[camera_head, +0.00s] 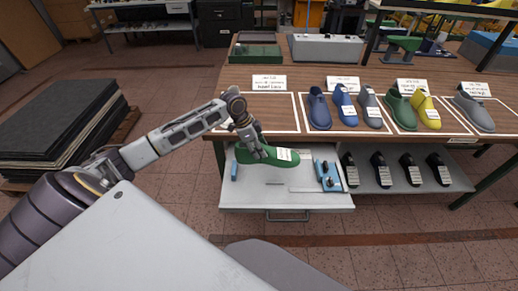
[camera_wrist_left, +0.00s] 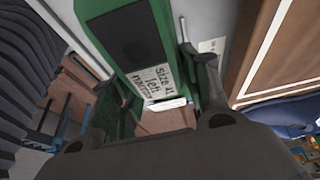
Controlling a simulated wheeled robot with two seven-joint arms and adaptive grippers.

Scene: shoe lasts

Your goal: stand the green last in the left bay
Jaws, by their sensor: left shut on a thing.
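The green last (camera_head: 278,157) with a white label lies sideways over the back part of the open drawer (camera_head: 265,198), below the table's front edge. My left gripper (camera_head: 252,148) is shut on it near its left end. In the left wrist view the green last (camera_wrist_left: 128,42) sits between the two fingers, its printed label facing the camera. I cannot tell whether it touches the drawer. The left bay (camera_head: 258,110), outlined in white on the table, is empty behind the gripper, with a white card at its back. My right gripper is not in view.
Blue and grey lasts (camera_head: 345,108) stand in the middle bay; green and yellow ones (camera_head: 412,108) and a grey one (camera_head: 473,112) stand further right. A blue clamp-like tool (camera_head: 328,177) lies in the drawer. Dark lasts (camera_head: 395,168) stand on a lower shelf. A green box (camera_head: 255,52) is behind.

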